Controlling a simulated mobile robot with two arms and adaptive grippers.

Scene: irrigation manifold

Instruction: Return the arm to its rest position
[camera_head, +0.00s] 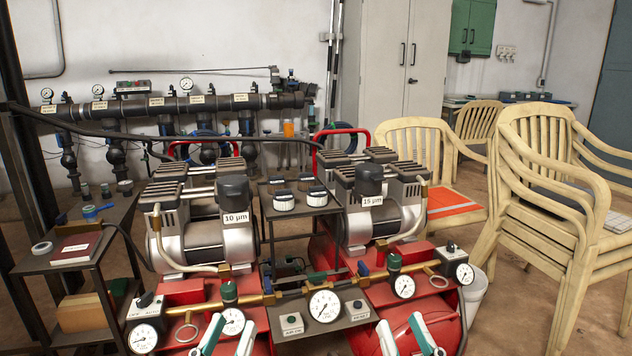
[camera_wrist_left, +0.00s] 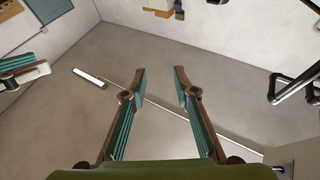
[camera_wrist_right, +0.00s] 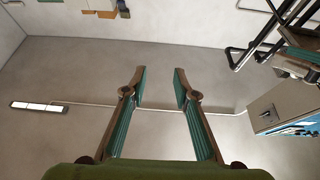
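My left gripper (camera_head: 226,336) is at the bottom edge of the head view, in front of the red compressor base, with its fingers apart. In the left wrist view my left gripper (camera_wrist_left: 160,84) is open and empty, with bare ceiling beyond its fingertips. My right gripper (camera_head: 402,336) is at the bottom of the head view, right of centre, with its fingers apart. In the right wrist view my right gripper (camera_wrist_right: 159,84) is open and empty, with ceiling beyond. The arms behind both grippers are outside the head view.
Two compressors, labelled 10 µm (camera_head: 206,240) and 15 µm (camera_head: 375,228), stand ahead with gauges and a brass pipe in front. A dark shelf (camera_head: 75,238) with a red book (camera_head: 76,248) is left. Stacked chairs (camera_head: 545,190) stand right. A pipe manifold (camera_head: 170,107) runs along the back wall.

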